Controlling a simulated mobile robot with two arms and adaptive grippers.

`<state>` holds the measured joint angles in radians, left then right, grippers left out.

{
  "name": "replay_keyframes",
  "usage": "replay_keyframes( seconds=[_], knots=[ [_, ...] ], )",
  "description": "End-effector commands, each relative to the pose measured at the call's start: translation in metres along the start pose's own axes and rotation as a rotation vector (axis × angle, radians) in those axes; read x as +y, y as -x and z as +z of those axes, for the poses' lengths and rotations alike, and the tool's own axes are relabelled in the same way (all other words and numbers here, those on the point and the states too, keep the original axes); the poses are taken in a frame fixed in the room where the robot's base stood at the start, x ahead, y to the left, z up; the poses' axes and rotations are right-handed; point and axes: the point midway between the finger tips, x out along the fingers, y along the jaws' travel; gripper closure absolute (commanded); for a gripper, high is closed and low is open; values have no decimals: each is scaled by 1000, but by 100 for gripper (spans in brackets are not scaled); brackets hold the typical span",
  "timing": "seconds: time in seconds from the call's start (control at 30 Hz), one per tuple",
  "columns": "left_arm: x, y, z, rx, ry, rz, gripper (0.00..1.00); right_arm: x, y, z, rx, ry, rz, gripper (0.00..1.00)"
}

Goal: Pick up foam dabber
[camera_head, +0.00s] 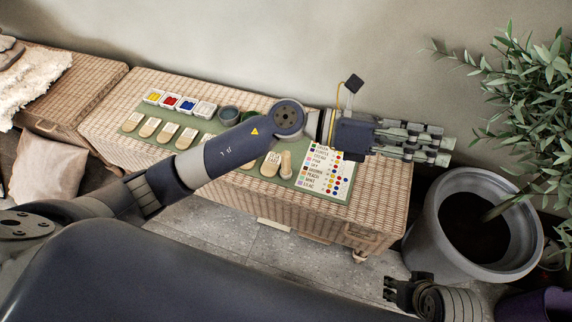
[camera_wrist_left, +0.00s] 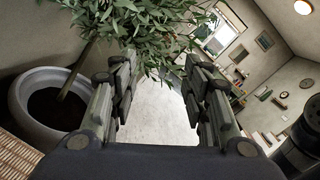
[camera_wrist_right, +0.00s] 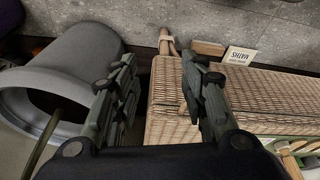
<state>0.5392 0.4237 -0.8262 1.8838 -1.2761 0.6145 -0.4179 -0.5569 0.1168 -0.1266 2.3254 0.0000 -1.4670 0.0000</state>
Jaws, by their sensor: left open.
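A small pale peg-like piece (camera_head: 286,163), which looks like the foam dabber, stands on the green mat (camera_head: 330,193) beside a colour chart (camera_head: 325,170). My left gripper (camera_head: 440,143) is open and empty, to the right of the chart and above the wicker bench's right end, pointing right. My left arm crosses over the mat and hides part of it. In the left wrist view the open fingers (camera_wrist_left: 162,85) have nothing between them. My right gripper (camera_head: 392,288) is low in front of the bench. It is open and empty in the right wrist view (camera_wrist_right: 160,95).
The wicker bench (camera_head: 385,200) stands against the wall. Its mat holds several wooden pieces (camera_head: 187,138), paint pans (camera_head: 170,102) and a dark cup (camera_head: 229,114). A large grey pot (camera_head: 430,225) with a leafy plant (camera_head: 520,90) stands right of the bench.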

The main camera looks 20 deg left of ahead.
Motion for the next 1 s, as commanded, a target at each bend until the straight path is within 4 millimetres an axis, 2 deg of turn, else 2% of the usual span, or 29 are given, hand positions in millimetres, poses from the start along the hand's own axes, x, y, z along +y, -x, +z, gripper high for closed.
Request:
replay_keyframes(
  seconds=[0.07,0.13,0.2,0.27,0.33,0.4,0.5,0.6,0.73,1.0],
  knots=[
    [17,7,-34,237,-163,28,56,0,0,0,0,0,0,60],
    [40,24,-63,454,-287,61,56,0,0,0,0,0,0,60],
    [67,54,-84,673,-394,106,56,0,0,0,0,0,0,60],
    [92,86,-94,855,-465,154,56,0,0,0,0,0,0,60],
    [118,128,-98,1053,-524,213,56,0,0,0,0,0,0,60],
    [137,168,-93,1223,-558,273,56,0,0,0,0,0,0,60],
    [154,217,-80,1410,-576,347,56,0,0,0,0,0,0,60],
    [161,249,-69,1527,-574,398,56,0,0,0,0,0,0,60],
    [169,267,-69,1590,-567,424,56,0,3,0,3,0,0,60],
    [193,270,-102,1595,-564,425,56,1,25,0,14,-2,2,60]
  ],
)
